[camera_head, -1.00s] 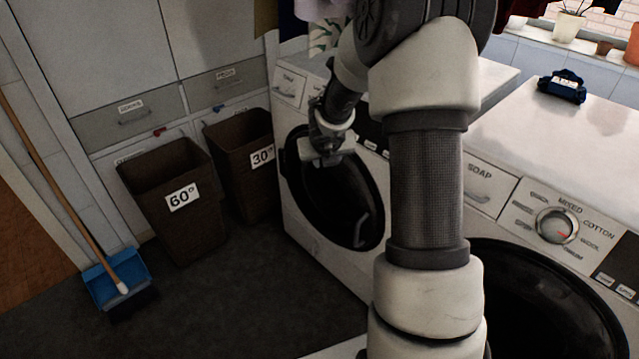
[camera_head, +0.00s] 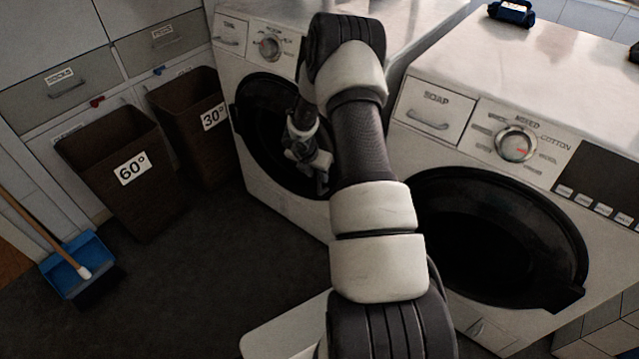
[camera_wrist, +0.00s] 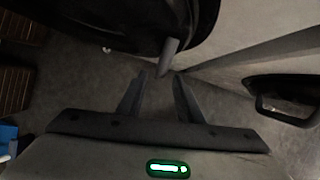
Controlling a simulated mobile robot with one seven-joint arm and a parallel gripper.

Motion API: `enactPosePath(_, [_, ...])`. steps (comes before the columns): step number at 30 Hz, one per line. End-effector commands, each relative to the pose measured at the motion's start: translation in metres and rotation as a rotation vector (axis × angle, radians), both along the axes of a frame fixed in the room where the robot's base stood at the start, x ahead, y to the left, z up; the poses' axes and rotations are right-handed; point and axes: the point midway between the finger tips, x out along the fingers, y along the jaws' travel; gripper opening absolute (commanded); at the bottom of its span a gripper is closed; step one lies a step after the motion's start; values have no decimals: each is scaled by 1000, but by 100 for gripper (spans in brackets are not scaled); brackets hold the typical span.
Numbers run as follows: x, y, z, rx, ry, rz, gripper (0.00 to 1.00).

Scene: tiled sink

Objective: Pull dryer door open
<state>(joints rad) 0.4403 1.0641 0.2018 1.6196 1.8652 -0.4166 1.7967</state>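The left white machine (camera_head: 228,70) has a round black door (camera_head: 262,115), which looks shut. No label shows which machine is the dryer. My gripper (camera_head: 322,182) is low at the right side of this door, and my arm hides part of the door and its handle. In the wrist view the door (camera_wrist: 100,22) fills the upper left, and its grey handle (camera_wrist: 169,55) points down toward my gripper (camera_wrist: 160,76). The two fingers are apart, with the handle's end just ahead of and between their tips. I cannot tell whether they touch it.
The right machine (camera_head: 440,75) stands close on the right; its dark door (camera_head: 500,240) also shows in the wrist view (camera_wrist: 262,98). Brown bins marked 60° (camera_head: 100,165) and 30° (camera_head: 190,115) and a blue dustpan (camera_head: 75,262) stand left. The floor in front is clear.

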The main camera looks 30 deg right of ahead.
Motion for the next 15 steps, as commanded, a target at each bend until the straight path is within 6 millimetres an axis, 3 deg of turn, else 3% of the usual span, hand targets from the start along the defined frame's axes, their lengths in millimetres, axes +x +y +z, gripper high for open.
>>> enactPosePath(1, [2,-4,-13,1,1,-1,32])
enactPosePath(6, [8,-12,-38,0,0,1,32])
enactPosePath(15, [13,-18,-53,0,0,2,32])
